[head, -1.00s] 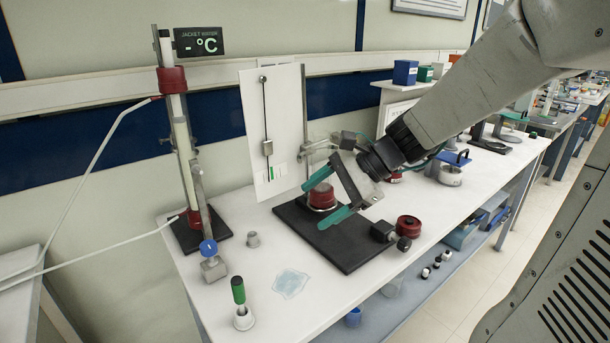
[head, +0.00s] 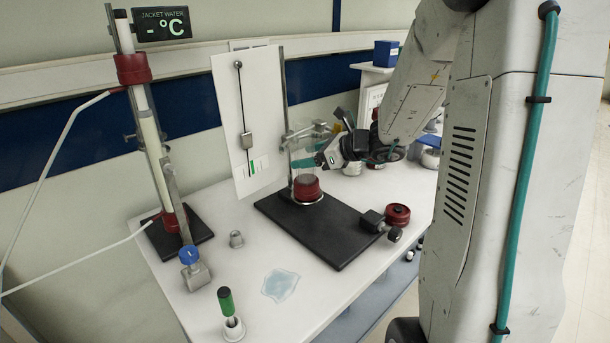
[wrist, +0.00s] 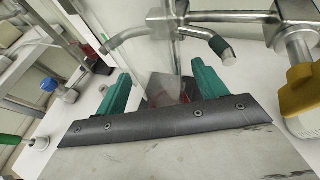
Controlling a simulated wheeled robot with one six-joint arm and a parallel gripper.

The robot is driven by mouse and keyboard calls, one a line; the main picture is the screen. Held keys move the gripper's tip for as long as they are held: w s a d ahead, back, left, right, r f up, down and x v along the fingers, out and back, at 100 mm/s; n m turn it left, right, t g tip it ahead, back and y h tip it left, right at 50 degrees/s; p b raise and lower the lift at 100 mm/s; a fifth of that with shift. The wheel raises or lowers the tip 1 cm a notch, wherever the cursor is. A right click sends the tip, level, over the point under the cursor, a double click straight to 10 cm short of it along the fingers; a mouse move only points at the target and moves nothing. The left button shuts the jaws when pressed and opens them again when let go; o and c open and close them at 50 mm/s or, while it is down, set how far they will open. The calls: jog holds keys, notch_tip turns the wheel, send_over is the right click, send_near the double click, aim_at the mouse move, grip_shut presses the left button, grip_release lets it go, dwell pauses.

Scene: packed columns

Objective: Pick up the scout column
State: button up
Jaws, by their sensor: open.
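A short clear column (head: 307,187) with a dark red base stands upright on a black stand plate (head: 345,246) in the head view; no label shows to confirm that it is the scout column. My gripper (head: 312,148) is open, its teal fingers at the height of the column's clear upper part. In the wrist view the clear column (wrist: 165,84) shows between and beyond my two fingers (wrist: 162,90). I cannot tell whether either finger touches it. A curved metal clamp (wrist: 200,28) crosses close beyond the fingers.
A tall column with red caps (head: 148,130) and white hoses stands at the left. A white slider board (head: 242,120) rises behind the plate. A red round part (head: 397,214) sits at the plate's right.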

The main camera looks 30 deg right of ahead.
jog(key=shift+x, duration=1.4)
grip_shut()
jog(key=shift+r, duration=0.2)
